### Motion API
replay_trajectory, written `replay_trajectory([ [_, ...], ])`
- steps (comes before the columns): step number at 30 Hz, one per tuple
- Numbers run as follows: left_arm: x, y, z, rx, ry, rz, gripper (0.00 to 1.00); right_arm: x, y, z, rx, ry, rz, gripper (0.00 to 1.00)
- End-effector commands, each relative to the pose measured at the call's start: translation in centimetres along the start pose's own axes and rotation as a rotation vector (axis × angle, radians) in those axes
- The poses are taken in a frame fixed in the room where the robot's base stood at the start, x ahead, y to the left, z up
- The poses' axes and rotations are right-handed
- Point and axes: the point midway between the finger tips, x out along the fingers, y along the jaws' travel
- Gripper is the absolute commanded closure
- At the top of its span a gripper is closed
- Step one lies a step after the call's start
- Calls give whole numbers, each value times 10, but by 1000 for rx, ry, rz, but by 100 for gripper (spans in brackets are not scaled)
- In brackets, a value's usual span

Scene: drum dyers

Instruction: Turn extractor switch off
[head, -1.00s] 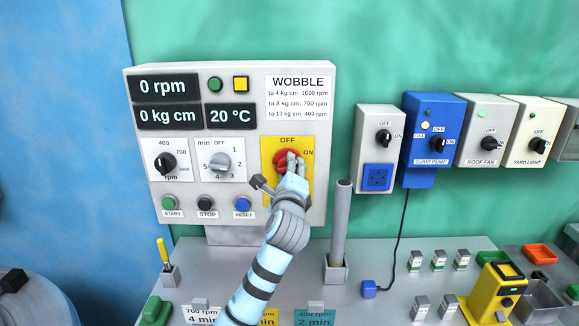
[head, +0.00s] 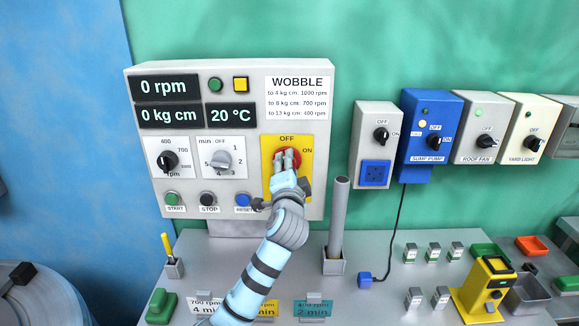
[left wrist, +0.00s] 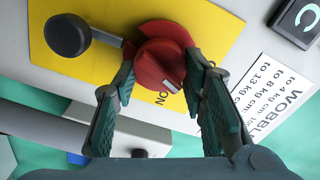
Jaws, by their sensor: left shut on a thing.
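The extractor switch is a red rotary knob (head: 281,158) on a yellow plate (head: 307,170) marked OFF at the top and ON at the upper right. My left gripper (head: 287,158) reaches up to it and covers part of it in the head view. In the left wrist view the knob (left wrist: 160,58) sits between the two fingers of my left gripper (left wrist: 162,80), which are shut on it. The knob's pale mark points near the ON lettering. The OFF lettering is hidden in the wrist view. My right gripper is out of view.
The grey control panel (head: 225,130) carries displays, two other dials and several buttons. A black round knob (left wrist: 68,35) is close beside the gripper in the wrist view. A grey upright tube (head: 338,215) stands right of my arm. Switch boxes line the wall at right.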

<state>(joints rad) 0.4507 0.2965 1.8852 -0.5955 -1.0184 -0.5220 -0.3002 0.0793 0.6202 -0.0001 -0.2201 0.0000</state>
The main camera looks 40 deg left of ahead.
Motion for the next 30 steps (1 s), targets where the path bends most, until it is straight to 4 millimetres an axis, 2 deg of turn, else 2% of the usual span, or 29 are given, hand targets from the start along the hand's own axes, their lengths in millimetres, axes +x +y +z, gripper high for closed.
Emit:
replay_trajectory([
  [7, 0, 1, 1, -200, -2, 4, 89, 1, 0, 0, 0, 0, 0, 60],
  [15, 0, 1, 1, -341, -3, 5, 89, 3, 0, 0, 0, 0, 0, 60],
  [30, 0, 1, 1, -399, -4, 6, 89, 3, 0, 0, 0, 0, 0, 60],
])
